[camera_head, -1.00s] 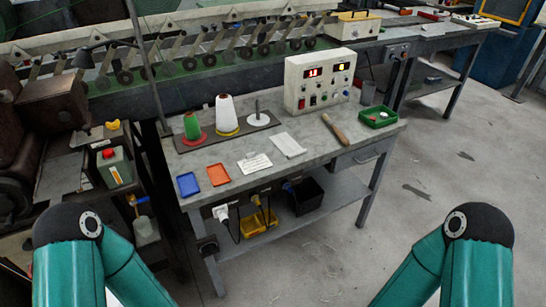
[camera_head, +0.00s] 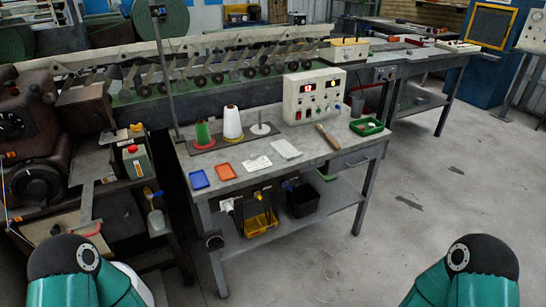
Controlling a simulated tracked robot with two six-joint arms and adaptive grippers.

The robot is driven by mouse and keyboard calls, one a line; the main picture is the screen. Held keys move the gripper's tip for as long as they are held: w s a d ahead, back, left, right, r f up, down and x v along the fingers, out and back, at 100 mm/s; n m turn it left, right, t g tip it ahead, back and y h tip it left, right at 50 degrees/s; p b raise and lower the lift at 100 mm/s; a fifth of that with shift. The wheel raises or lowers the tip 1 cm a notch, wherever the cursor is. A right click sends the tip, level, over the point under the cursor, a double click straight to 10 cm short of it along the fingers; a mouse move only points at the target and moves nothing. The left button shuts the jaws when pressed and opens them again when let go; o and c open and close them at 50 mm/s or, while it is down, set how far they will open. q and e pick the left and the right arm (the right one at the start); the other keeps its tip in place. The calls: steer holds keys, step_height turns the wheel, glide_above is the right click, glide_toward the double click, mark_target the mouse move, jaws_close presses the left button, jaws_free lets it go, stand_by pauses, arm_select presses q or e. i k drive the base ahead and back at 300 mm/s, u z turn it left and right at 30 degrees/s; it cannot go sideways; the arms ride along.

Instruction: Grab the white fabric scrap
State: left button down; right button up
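A pale, flat white piece that looks like the fabric scrap (camera_head: 285,149) lies on the grey workbench (camera_head: 233,178), near the middle of its top. A white card with dark print (camera_head: 257,163) lies just left of it. Nothing covers either one. Only the upper parts of my two teal arms show at the lower left and lower right corners. Both of my grippers are outside the picture, so their state is hidden.
Blue (camera_head: 199,179) and orange (camera_head: 226,171) trays lie at the bench's left front. Thread cones (camera_head: 232,123), a control box (camera_head: 313,97), a wooden-handled tool (camera_head: 327,136) and a green tray (camera_head: 367,126) stand behind or right.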

mark_target(288, 152)
steer(key=z, duration=0.15)
steer(key=i, duration=0.9)
steer(key=z, duration=1.35)
steer(key=i, duration=0.15)
steer(key=u, duration=2.9)
steer(key=k, duration=0.7)
steer(key=z, duration=0.65)
steer(key=i, duration=0.25)
steer(key=u, duration=0.05)
